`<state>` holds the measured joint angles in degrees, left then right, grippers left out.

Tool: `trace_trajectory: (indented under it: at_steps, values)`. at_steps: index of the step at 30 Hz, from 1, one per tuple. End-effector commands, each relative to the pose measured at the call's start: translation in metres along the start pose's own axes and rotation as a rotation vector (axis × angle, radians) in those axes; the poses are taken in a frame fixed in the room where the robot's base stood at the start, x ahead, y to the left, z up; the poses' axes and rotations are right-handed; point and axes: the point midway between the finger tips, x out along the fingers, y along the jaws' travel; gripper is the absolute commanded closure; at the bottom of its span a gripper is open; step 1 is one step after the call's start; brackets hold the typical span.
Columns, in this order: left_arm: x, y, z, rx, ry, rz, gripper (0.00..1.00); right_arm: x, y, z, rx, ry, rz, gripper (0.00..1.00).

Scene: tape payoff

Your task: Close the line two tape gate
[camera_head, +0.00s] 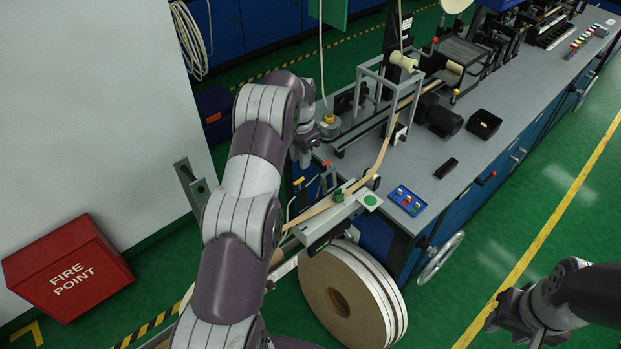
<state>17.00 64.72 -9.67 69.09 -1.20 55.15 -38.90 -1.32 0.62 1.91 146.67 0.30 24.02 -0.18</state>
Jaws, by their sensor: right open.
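A tan tape (382,152) runs down from the bench machine across a pale metal plate (350,208). A green knob (338,195) and a green disc (370,200) sit on the plate. A red-tipped part (327,163) and an orange-tipped part (298,181) stand beside it. I cannot tell which part is the line two gate. My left gripper (306,152) is at the bench's near left corner, just above these tips and close to a yellow-topped fitting (328,120). Its fingers are too dark and small to read. My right gripper (492,322) is open at the lower right, away from the bench.
Large tape rolls (345,295) stand under the plate. A blue button box (407,200), a black tray (484,124) and a small black block (446,168) lie on the grey bench (470,150). A red fire-point box (68,268) is at left.

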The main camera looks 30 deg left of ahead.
Motion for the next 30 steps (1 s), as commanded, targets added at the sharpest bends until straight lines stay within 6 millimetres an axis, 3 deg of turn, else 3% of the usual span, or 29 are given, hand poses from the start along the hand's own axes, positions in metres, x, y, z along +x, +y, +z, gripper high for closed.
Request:
trace_trajectory:
  at_steps: [1, 2, 3, 6, 12, 24, 25, 27, 30]
  values:
    - [0.032, 0.001, 0.0, 0.0, -0.001, 0.001, 0.71, 0.031, 0.0, 0.004, 0.0, -0.001, 0.0, 0.57]
    - [0.041, 0.001, 0.0, 0.0, -0.001, 0.001, 0.71, 0.04, 0.0, 0.005, 0.0, -0.001, 0.0, 0.57]
    - [0.038, 0.001, 0.0, -0.001, -0.003, 0.002, 0.71, 0.026, 0.0, 0.004, 0.0, -0.003, 0.0, 0.57]
    - [0.055, 0.001, 0.001, -0.001, -0.003, 0.003, 0.71, 0.009, 0.0, 0.001, 0.0, 0.001, 0.0, 0.57]
    - [0.088, 0.001, 0.0, -0.001, 0.0, 0.0, 0.71, -0.002, 0.0, 0.0, 0.0, 0.0, 0.0, 0.57]
    - [0.101, 0.001, -0.001, -0.001, 0.002, -0.001, 0.71, -0.004, 0.0, 0.0, 0.0, 0.0, 0.0, 0.57]
    - [0.101, 0.001, -0.001, -0.001, 0.002, -0.001, 0.75, -0.004, 0.0, 0.0, 0.0, 0.0, 0.0, 0.57]
    - [0.1, 0.001, 0.0, -0.002, 0.002, -0.001, 0.97, -0.004, 0.0, 0.0, 0.0, 0.0, 0.0, 0.57]
    - [0.1, 0.0, 0.0, -0.002, 0.002, -0.002, 1.0, -0.004, 0.0, 0.0, 0.0, 0.0, 0.0, 0.57]
